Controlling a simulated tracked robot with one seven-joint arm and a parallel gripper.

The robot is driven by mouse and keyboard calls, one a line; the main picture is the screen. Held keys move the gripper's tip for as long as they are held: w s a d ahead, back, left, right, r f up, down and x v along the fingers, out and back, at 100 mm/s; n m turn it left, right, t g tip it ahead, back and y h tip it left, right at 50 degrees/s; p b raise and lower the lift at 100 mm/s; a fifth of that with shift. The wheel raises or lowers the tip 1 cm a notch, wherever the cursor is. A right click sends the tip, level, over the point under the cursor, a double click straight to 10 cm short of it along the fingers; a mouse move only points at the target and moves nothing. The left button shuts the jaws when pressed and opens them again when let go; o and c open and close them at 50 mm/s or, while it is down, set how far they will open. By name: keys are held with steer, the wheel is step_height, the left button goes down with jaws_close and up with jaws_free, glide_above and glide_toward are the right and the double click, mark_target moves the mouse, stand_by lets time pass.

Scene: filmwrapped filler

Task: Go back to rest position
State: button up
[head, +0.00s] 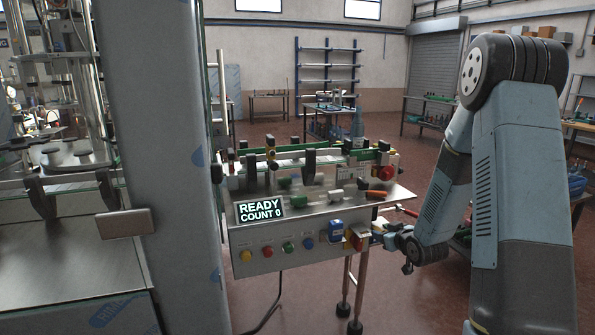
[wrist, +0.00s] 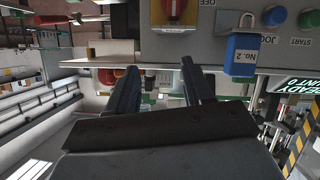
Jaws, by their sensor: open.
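My gripper (head: 385,236) is just right of the front control panel (head: 290,252) in the head view, at the end of my bent arm. In the wrist view its two dark fingers (wrist: 160,66) stand apart with nothing held between them. A red rotary switch on a yellow plate (wrist: 175,10) is ahead of the fingers, also seen in the head view (head: 355,240). A blue padlock marked No. 2 (wrist: 242,56) hangs on the panel beside it, and shows in the head view (head: 335,230). Whether the fingers touch the panel cannot be told.
A display (head: 261,209) reads READY COUNT 0 above several coloured buttons. A red mushroom button (head: 387,173) and an orange-handled item (head: 377,194) are on the machine top. A grey column (head: 165,150) stands left. Open floor lies behind the machine.

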steer(key=s+r+m+g+h, duration=0.35)
steer(key=s+r, duration=0.95)
steer(key=r, duration=0.5)
steer(key=s+a+r+g, duration=0.1)
steer(key=s+r, duration=0.1)
steer(key=s, duration=0.6)
steer(key=s+a+r+m+g, duration=0.1)
steer(key=s+a+r+g, duration=0.1)
steer(key=s, duration=0.6)
steer(key=s+a+r+g, duration=0.1)
steer(key=s+r, duration=0.2)
steer(key=s, duration=0.6)
steer(key=shift+a+r+y, duration=0.35)
steer(key=shift+a+r, duration=0.05)
steer(key=shift+s, duration=0.1)
steer(key=shift+c, duration=0.3)
